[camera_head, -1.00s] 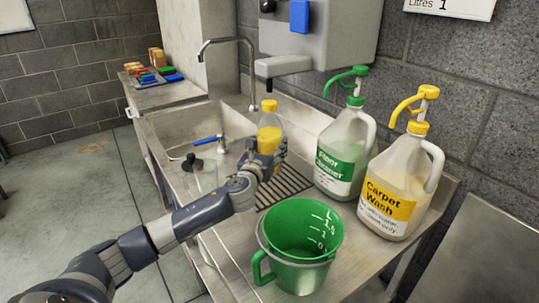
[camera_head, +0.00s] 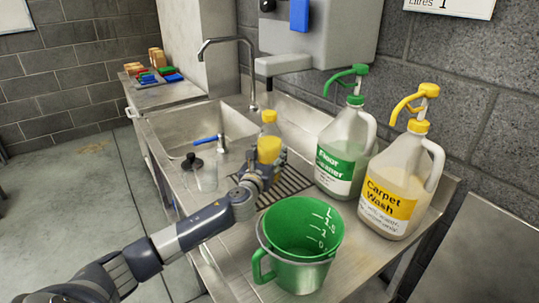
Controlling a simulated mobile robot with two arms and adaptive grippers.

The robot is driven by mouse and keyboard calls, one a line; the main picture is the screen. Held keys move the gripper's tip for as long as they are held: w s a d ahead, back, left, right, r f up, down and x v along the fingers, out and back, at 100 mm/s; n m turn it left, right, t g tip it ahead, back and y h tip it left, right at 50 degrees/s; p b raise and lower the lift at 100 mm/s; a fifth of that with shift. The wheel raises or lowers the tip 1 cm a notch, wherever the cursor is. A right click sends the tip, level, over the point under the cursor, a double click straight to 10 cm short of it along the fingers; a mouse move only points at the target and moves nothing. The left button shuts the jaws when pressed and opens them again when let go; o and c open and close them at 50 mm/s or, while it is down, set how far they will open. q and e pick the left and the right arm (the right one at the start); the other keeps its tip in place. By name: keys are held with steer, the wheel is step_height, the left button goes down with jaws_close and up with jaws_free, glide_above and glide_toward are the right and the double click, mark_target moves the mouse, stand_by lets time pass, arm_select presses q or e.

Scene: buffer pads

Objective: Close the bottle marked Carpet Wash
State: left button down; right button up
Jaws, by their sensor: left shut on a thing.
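The bottle marked Carpet Wash (camera_head: 395,195) is a large translucent jug with a yellow and white label, standing upright on the right of the steel counter. A yellow pump (camera_head: 419,110) sits on its neck. My left gripper (camera_head: 270,165) is shut on a small clear bottle (camera_head: 269,148) with yellow liquid and a yellow top, left of the jugs. It holds this bottle upright over the ribbed drainer. The gripper partly hides the bottle's lower part, so I cannot tell whether it touches the drainer. My right gripper is not in view.
A green-labelled floor cleaner jug (camera_head: 340,158) with a green pump stands beside the Carpet Wash. A green measuring jug (camera_head: 295,270) stands at the front. Behind are a sink (camera_head: 170,130), a tap (camera_head: 252,75) and a clear cup (camera_head: 207,178). Some ribbed drainer (camera_head: 290,185) is bare.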

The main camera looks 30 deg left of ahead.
arm_select(q)
steer(key=c, duration=0.9)
jaws_free()
steer(key=shift+f, duration=0.2)
steer(key=o, duration=0.4)
steer(key=shift+o, duration=0.2)
steer(key=shift+r, duration=0.1)
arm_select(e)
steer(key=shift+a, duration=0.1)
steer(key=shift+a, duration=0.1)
arm_select(q)
steer(key=shift+r, duration=0.15)
steer(key=shift+s, duration=0.25)
steer(key=v, duration=1.1)
steer(key=shift+s, duration=0.25)
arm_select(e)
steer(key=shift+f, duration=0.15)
arm_select(q)
steer(key=shift+d, duration=0.15)
